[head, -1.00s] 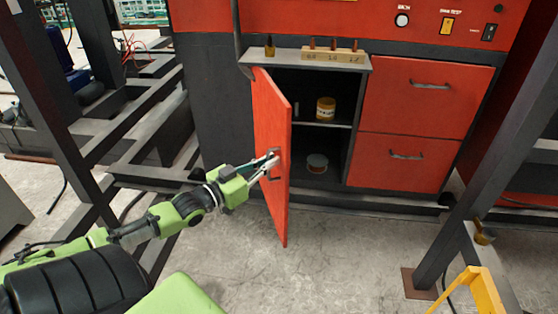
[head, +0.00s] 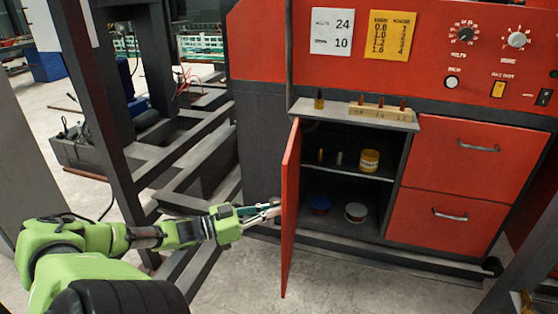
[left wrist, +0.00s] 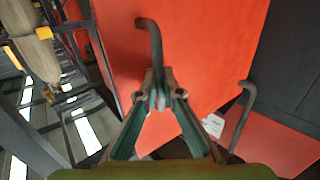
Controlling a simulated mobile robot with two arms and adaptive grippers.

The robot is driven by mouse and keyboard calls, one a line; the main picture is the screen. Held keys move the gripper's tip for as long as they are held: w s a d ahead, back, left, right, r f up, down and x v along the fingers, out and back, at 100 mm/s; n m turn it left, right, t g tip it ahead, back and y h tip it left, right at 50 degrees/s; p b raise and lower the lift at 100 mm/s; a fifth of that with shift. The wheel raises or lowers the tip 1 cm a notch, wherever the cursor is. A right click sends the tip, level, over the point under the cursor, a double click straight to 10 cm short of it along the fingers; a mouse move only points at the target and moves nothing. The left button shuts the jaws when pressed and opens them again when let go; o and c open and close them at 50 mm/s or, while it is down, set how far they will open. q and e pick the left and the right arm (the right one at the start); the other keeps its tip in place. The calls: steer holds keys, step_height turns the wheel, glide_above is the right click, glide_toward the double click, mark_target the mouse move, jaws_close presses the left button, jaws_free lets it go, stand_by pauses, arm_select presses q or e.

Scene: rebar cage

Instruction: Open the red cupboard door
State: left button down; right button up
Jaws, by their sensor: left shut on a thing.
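The red cupboard door (head: 290,210) stands swung wide open on the left of the cupboard, nearly edge-on in the head view. My left gripper (head: 276,207) reaches its outer face from the left; the contact itself is hard to see there. In the left wrist view the gripper (left wrist: 157,88) is shut on the dark bent door handle (left wrist: 153,45), which stands out from the red door (left wrist: 205,45). The open cupboard (head: 345,205) shows a shelf and a floor. My right gripper is not in view.
A yellow-labelled jar (head: 369,161) and small bottles stand on the shelf. Red drawers (head: 468,165) are to the right. Dark steel frames (head: 95,100) stand at the left. Bare floor lies in front.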

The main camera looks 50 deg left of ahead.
arm_select(q)
steer(key=shift+s+f, duration=0.25)
steer(key=shift+f, duration=0.05)
steer(key=c, duration=2.5)
jaws_free()
steer(key=shift+r, duration=0.15)
steer(key=shift+a, duration=0.1)
steer(key=v, duration=1.2)
